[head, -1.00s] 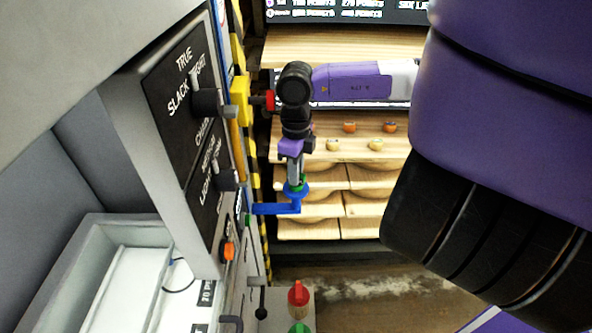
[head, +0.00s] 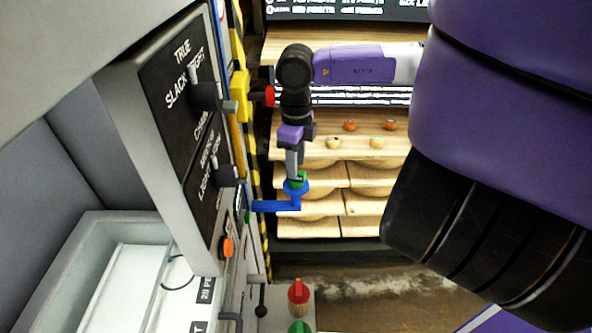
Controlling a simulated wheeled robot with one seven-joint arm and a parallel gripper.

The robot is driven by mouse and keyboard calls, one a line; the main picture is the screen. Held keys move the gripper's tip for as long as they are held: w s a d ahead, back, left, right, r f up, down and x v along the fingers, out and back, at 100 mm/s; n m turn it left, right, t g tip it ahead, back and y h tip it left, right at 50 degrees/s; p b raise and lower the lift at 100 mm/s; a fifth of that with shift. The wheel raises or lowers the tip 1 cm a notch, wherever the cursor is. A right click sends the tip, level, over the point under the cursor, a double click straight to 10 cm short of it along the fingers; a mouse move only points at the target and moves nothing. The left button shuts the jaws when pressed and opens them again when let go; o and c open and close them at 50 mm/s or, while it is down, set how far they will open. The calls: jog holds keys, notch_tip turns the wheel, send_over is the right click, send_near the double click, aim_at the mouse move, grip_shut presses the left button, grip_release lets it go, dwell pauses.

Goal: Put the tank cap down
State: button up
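My gripper (head: 296,176) hangs fingers down at the end of my purple and black arm, in the middle of the head view. It looks shut on a blue piece (head: 292,187) with a small green part at its top, which I take to be the tank cap. The fingertips are small here and partly hidden by the blue piece. A flat blue bar (head: 277,206) sticks out to the left below it, close to the machine panel. I cannot tell whether the bar touches the panel. The blue piece is in the air, in front of the wooden shelves.
A grey machine with a black labelled panel (head: 185,100) stands close on the left, with protruding knobs and a yellow part (head: 240,95). A red-topped piece (head: 298,291) and a green one (head: 299,327) stand below. Wooden shelves (head: 320,175) with small round items are behind.

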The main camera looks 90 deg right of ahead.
notch_tip(320, 180, up, 10)
jog(key=b, duration=0.2)
jog(key=shift+f, duration=0.25)
dwell(0.4)
